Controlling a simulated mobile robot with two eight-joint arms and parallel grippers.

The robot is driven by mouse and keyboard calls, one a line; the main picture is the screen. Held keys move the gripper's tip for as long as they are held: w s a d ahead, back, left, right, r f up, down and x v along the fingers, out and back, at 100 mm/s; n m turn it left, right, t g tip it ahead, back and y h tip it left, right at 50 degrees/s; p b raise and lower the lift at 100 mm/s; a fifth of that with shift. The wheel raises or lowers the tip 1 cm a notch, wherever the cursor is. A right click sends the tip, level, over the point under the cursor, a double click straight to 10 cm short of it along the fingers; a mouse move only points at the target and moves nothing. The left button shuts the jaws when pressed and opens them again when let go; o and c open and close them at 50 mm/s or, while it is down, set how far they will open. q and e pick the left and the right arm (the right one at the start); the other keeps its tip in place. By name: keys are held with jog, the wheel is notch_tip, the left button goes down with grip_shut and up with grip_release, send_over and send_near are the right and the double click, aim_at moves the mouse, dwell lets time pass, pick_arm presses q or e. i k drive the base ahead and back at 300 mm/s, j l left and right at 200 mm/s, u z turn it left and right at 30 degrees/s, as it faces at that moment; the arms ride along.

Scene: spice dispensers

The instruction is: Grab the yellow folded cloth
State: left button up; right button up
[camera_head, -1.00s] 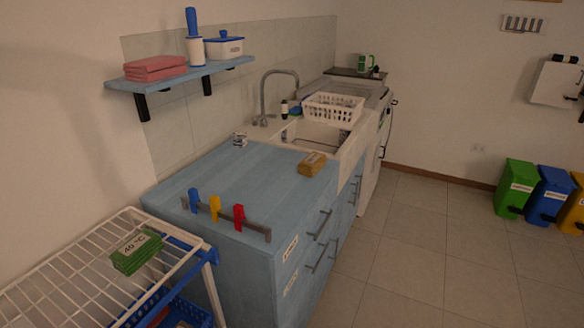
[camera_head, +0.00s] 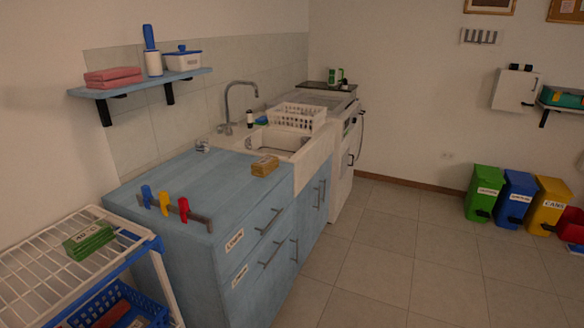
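A small folded yellow-brown cloth (camera_head: 265,166) lies on the right part of the blue counter top (camera_head: 190,175), near the front edge beside the sink. A dark marking or label shows on its side, too small to read. Neither of my grippers is in the picture.
The white sink (camera_head: 292,140) with a white basket (camera_head: 297,117) is behind the cloth. Blue, yellow and red clips (camera_head: 164,204) stand on a rail at the counter's left end. A drying rack (camera_head: 50,262) holds a green cloth (camera_head: 89,241).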

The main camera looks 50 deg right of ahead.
aim_at(262, 168)
jog(key=z, duration=1.65)
jog(key=j+z, duration=0.25)
jog(key=j, duration=0.2)
jog(key=k+j+z, duration=0.2)
jog(key=j, duration=0.25)
jog(key=i, duration=0.1)
